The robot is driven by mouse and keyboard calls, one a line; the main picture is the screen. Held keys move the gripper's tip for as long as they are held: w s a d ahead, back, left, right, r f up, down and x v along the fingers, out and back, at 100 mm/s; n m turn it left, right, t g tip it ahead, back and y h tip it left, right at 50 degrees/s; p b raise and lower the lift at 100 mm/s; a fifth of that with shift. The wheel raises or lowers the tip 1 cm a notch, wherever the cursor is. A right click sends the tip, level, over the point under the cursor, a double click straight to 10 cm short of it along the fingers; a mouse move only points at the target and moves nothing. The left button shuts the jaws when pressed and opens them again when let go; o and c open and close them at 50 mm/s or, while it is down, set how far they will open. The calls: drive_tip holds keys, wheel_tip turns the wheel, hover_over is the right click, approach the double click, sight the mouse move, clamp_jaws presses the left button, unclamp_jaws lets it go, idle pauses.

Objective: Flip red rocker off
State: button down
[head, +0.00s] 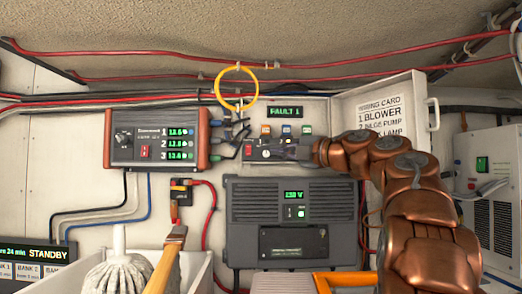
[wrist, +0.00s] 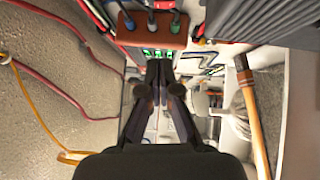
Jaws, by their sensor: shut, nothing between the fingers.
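A small red rocker (head: 249,150) shows on the small panel below the "FAULT 1" display (head: 286,112), right at the tip of my gripper. Another red rocker (head: 145,152) sits on the orange-ended meter unit (head: 128,160) to the left. My gripper (head: 262,150) reaches in from the right across the panel, its fingers shut and empty. It hides much of the panel's lower part, and I cannot tell whether it touches the rocker. In the wrist view the fingertips (wrist: 160,68) are together, below green lit digits; no red rocker is clear there.
An open lid with a wiring card (head: 381,115) stands to the right. A yellow ring (head: 237,86) hangs above left of the panel. A grey box reading 230 V (head: 284,220) is below. A mop (head: 118,270) and wooden handle (head: 167,260) stand at lower left.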

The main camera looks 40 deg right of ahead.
drive_tip(key=p, duration=0.2)
approach(248, 150)
drive_tip(key=w+a+r, duration=0.1)
drive_tip(key=w+a, duration=0.2)
drive_tip(key=a, duration=0.1)
drive_tip(key=w+d+p, duration=0.1)
drive_tip(key=w+d, duration=0.1)
drive_tip(key=w, duration=0.1)
drive_tip(key=shift+w+r+p, duration=0.2)
drive_tip(key=shift+w+p, duration=0.15)
drive_tip(key=shift+p, duration=0.05)
